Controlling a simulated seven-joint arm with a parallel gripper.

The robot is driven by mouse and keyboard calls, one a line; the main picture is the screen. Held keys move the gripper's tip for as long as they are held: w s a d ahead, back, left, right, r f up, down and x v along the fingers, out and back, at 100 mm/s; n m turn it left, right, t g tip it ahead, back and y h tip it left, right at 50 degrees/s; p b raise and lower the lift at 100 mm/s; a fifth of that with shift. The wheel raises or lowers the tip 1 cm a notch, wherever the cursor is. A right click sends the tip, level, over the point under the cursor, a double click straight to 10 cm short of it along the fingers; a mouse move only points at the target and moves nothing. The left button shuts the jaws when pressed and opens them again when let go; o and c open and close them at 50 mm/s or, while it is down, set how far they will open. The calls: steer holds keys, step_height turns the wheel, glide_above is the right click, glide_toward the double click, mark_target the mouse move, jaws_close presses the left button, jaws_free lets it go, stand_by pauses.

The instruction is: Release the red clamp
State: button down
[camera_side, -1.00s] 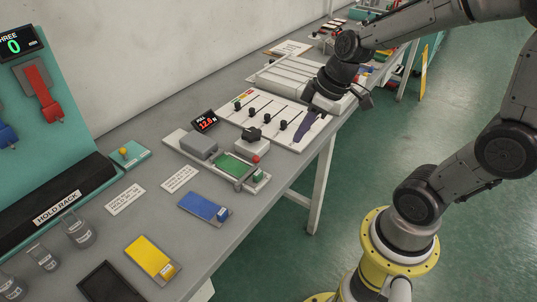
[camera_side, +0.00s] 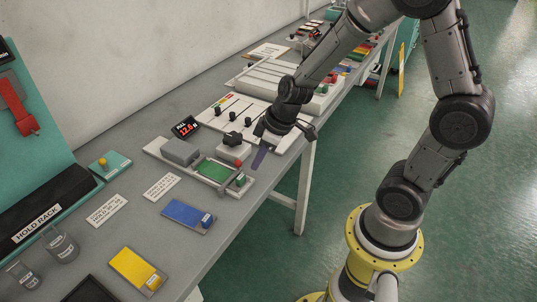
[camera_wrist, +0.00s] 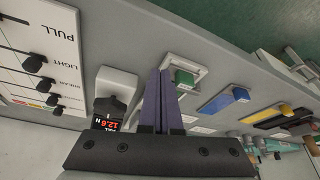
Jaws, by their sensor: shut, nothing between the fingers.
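The red clamp (camera_side: 18,108) hangs on the upright teal panel at the left edge of the side view, above the hold rack. Its top is close to the picture's edge. My gripper (camera_side: 261,158) is far to the right of it, low over the front of the bench beside the pull-test fixture. Its purple fingers (camera_wrist: 165,78) are together and empty in the wrist view. The red clamp cannot be made out in the wrist view.
The fixture with a green block (camera_side: 214,170), grey box (camera_side: 180,152) and red knob (camera_side: 238,162) is close to my gripper. A slider panel (camera_side: 218,118) lies behind. Blue (camera_side: 189,215) and yellow (camera_side: 138,268) blocks lie nearer the camera. A black hold rack (camera_side: 45,215) fronts the teal panel.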

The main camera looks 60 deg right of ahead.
steer(key=shift+w+a, duration=0.3)
steer(key=shift+w, duration=0.65)
steer(key=shift+w, duration=0.1)
steer(key=shift+w+d+n, duration=0.1)
steer(key=shift+w+n, duration=0.1)
steer(key=shift+n, duration=0.2)
